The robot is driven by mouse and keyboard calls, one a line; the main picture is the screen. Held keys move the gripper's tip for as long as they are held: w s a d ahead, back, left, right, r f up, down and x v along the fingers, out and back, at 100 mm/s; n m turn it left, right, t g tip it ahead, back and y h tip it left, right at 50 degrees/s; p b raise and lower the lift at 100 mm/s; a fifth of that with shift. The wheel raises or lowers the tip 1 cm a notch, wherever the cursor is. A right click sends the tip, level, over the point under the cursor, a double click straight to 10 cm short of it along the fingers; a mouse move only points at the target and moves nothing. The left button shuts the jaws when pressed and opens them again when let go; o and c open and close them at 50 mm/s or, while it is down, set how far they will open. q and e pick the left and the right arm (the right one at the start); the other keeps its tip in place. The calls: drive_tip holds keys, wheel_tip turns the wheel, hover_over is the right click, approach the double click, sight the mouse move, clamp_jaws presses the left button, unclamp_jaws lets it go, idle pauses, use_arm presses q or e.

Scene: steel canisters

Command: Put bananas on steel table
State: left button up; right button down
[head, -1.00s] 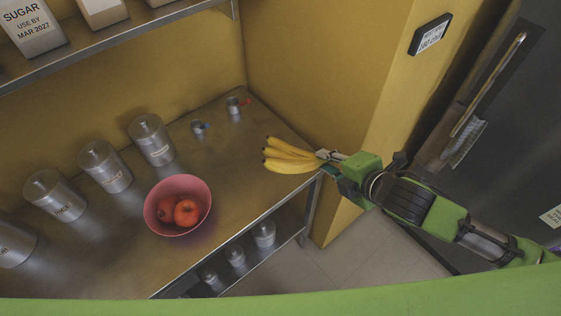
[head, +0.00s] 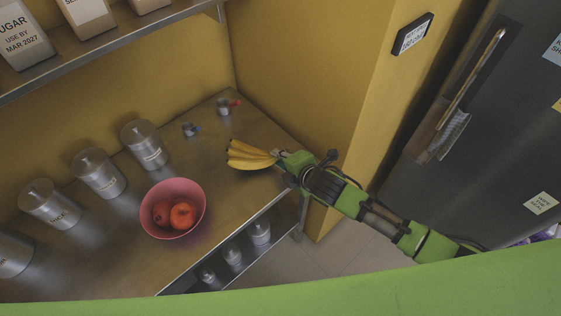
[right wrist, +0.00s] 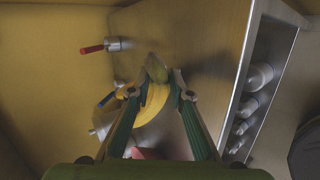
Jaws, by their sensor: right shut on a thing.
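A bunch of yellow bananas (head: 250,157) is at the right part of the steel table (head: 228,210) in the head view. My right gripper (head: 280,158) is shut on the bananas at their right end. In the right wrist view the bananas (right wrist: 152,104) show between the two fingers of my right gripper (right wrist: 158,94). The bananas are over the table top; I cannot tell whether they touch it. My left gripper is not in view.
A pink bowl (head: 150,222) with red fruit stands on the table. Several steel canisters (head: 98,173) line its back left. Two small taps or valves (head: 224,107) are near the corner. A yellow wall and pillar (head: 380,100) stand at the right.

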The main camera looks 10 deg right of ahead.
drive_tip(key=shift+f, duration=0.75)
drive_tip(key=c, duration=2.2)
unclamp_jaws()
drive_tip(key=shift+s+f, duration=0.1)
drive_tip(key=shift+f, duration=0.15)
drive_tip(key=shift+c, duration=0.2)
drive_tip(key=o, duration=0.4)
drive_tip(key=shift+r, duration=0.2)
drive_tip(key=v, duration=1.2)
drive_tip(key=shift+b, duration=0.4)
drive_tip(key=shift+f, duration=0.1)
